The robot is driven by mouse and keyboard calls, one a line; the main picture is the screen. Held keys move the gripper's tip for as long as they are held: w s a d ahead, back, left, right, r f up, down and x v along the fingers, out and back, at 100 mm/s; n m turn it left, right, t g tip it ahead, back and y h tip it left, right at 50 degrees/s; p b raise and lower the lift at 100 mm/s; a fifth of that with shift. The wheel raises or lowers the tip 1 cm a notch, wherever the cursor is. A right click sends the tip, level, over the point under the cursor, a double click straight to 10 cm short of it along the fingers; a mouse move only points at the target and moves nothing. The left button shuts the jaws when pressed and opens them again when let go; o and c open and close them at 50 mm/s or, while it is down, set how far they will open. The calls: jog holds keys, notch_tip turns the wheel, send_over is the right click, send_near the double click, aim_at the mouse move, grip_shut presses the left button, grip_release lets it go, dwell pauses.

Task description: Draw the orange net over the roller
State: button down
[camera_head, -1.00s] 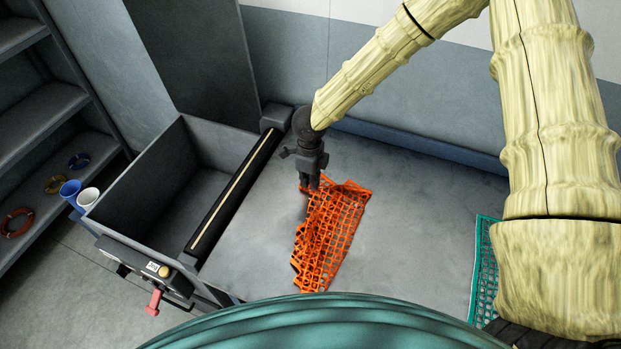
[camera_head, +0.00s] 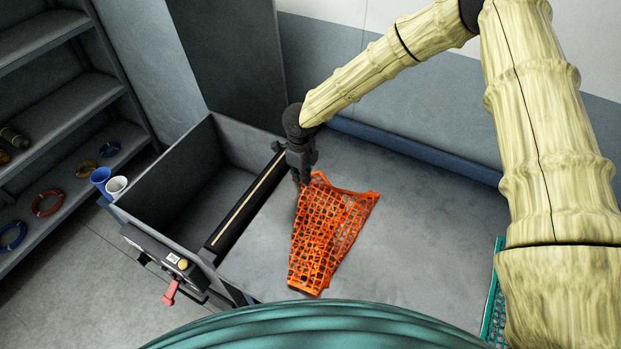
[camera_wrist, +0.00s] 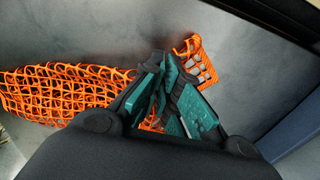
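The orange net (camera_head: 330,228) lies on the grey table (camera_head: 400,240), its left edge near the roller. The roller (camera_head: 245,205) is a dark bar with a pale strip, running along the table's left side beside an open bin. My gripper (camera_head: 301,182) is at the net's far left corner, just right of the roller's far end. In the wrist view, my gripper's teal fingers (camera_wrist: 170,98) are close together across the net (camera_wrist: 65,92), with net showing on both sides. The fingers look closed on the net; their tips partly hide the pinched part.
The open grey bin (camera_head: 190,195) lies left of the roller. A control box with a red lever (camera_head: 170,292) is on its front. Blue and white cups (camera_head: 108,182) stand at its left. A teal net (camera_head: 494,300) lies at the right. The table's middle right is clear.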

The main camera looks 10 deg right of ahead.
jog(key=shift+w+a+b, duration=0.15)
jog(key=shift+w+a, duration=1.1)
jog(key=shift+a, duration=0.6)
jog(key=shift+w+a+b, duration=0.2)
jog(key=shift+w+a, duration=1)
jog(key=shift+a, duration=0.6)
jog(key=shift+w+a+b, duration=0.15)
jog(key=shift+w+a, duration=1.1)
jog(key=shift+a, duration=0.6)
jog(key=w+a+b, duration=0.4)
jog(key=w+a, duration=0.3)
jog(key=a, duration=0.3)
notch_tip(320, 180, down, 9)
jog(key=b, duration=0.4)
jog(key=shift+s+d, duration=0.15)
jog(key=shift+s, duration=0.05)
jog(key=c, duration=1)
grip_release()
jog(key=o, duration=0.7)
